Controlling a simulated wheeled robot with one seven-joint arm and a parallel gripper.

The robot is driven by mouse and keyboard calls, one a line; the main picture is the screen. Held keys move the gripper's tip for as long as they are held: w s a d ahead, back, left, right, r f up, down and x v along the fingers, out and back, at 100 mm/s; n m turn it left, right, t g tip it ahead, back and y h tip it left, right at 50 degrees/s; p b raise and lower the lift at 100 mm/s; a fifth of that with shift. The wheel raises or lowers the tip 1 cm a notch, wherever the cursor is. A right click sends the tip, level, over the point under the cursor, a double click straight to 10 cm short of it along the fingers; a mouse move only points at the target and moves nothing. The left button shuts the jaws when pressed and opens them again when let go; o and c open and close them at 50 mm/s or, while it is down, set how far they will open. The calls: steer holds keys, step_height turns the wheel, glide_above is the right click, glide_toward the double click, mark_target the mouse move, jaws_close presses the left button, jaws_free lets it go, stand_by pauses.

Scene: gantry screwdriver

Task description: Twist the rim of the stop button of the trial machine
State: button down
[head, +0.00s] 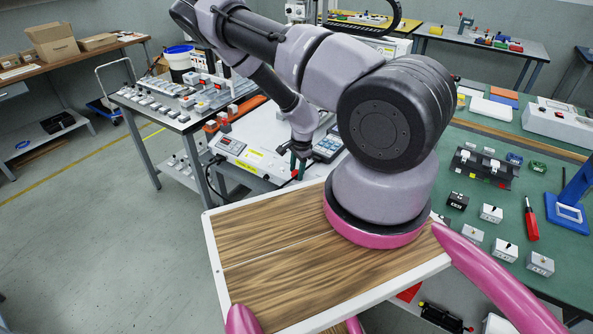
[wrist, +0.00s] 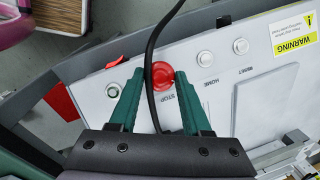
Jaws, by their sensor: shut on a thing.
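The trial machine's panel shows in the wrist view, with a bare white part (wrist: 215,110) around the controls. The red round stop button (wrist: 166,73) sits near a STOP label, between the two green fingertips of my gripper (wrist: 161,80). The fingers are shut on the button's rim, one on each side. A black cable runs close past the button's left side and hides a little of it. In the head view my gripper (head: 299,166) reaches down to the machine's front corner; the button itself is hard to make out there.
White buttons marked HOME (wrist: 206,58) and RESET (wrist: 240,46) lie right of the stop button. A red switch (wrist: 114,62) and a round metal fitting (wrist: 112,90) are to its left. In the head view a keypad box (head: 328,147) stands close by my gripper.

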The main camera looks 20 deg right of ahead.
stand_by(0.3)
steer(key=shift+c, duration=1.7)
jaws_free()
step_height(320, 180, up, 11)
steer(key=s, duration=0.1)
steer(key=shift+s+d+f, duration=0.2)
steer(key=shift+s+d, duration=0.1)
steer(key=shift+s, duration=0.05)
